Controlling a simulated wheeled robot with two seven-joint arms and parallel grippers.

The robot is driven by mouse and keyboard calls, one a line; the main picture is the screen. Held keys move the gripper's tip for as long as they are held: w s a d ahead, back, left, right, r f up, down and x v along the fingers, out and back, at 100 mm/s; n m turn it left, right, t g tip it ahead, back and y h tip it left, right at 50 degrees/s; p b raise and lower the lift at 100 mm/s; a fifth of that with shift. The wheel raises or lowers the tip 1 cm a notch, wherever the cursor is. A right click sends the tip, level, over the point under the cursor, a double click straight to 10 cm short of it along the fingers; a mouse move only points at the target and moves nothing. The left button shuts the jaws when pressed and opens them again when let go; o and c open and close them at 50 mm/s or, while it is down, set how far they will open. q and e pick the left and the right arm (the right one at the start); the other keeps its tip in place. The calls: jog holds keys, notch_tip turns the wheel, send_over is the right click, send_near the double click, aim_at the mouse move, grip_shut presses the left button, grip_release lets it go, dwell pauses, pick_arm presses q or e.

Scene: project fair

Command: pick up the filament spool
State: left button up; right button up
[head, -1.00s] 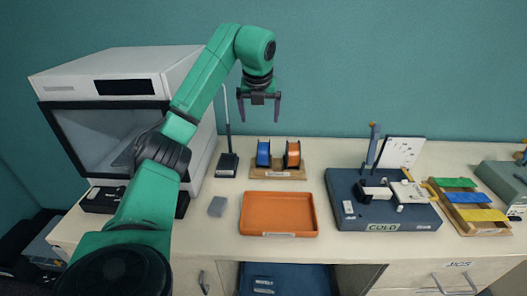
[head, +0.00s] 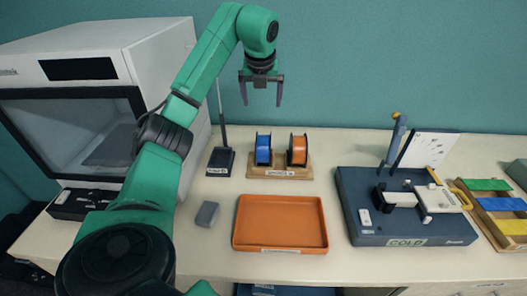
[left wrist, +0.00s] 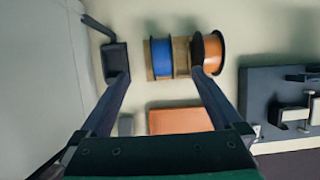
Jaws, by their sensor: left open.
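Two filament spools stand upright on a small wooden holder (head: 280,173) near the back of the counter. One is a blue spool (head: 263,150) on the left, the other an orange spool (head: 297,150) on the right. My left gripper (head: 261,102) is open and empty, pointing down, above the spools in the head view. In the left wrist view the blue spool (left wrist: 161,57) lies between the lines of my open fingers (left wrist: 160,75). The orange spool (left wrist: 209,53) is by the right fingertip, which overlaps its lower edge. My right gripper is not in view.
An orange tray (head: 280,248) lies in front of the holder, with a small grey block (head: 207,214) to its left. A black-based stand (head: 221,162) with a tall post is left of the spools. A white printer-like box (head: 150,60) fills the left. A dark blue fixture (head: 365,235) stands right.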

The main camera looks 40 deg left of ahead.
pick_arm(q)
jog(key=b, duration=0.4)
send_over(264, 141)
jog(key=s, duration=0.2)
notch_tip(264, 141, down, 6)
jog(key=p+x, duration=0.1)
jog(key=x, duration=0.3)
jog(key=p+x, duration=0.1)
jog(key=x, duration=0.4)
jog(key=d+p+x, duration=0.1)
jog(key=x, duration=0.4)
jog(key=shift+w, duration=0.15)
jog(key=shift+f, duration=0.25)
grip_shut()
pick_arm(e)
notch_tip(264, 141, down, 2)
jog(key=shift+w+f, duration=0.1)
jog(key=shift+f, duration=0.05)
